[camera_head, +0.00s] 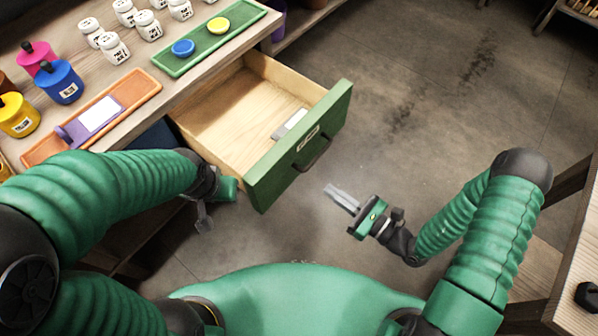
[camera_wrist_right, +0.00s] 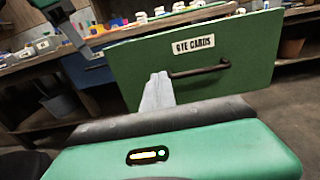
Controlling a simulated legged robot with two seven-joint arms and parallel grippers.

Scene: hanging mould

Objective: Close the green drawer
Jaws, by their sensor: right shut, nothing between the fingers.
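The green drawer (camera_head: 300,146) stands pulled out from under the wooden bench, its wooden inside showing. A grey-white flat item (camera_head: 290,123) lies in it. Its green front also fills the middle of the right wrist view (camera_wrist_right: 150,60), with a label and a dark bar handle (camera_wrist_right: 200,70). My right gripper (camera_head: 341,198) is shut and empty, in front of the drawer's front and apart from it in the head view. In the right wrist view its fingers (camera_wrist_right: 157,92) overlap the front left of the handle. My left gripper (camera_head: 204,217) hangs beside the drawer's near left side; its fingers are unclear.
The bench top holds a green tray (camera_head: 195,55) with blue and yellow bowls, an orange tray (camera_head: 130,105), several white jars (camera_head: 115,48) and coloured bottles (camera_head: 58,82). Open floor (camera_head: 420,90) lies right of the drawer. Another wooden table (camera_head: 580,290) stands at the right edge.

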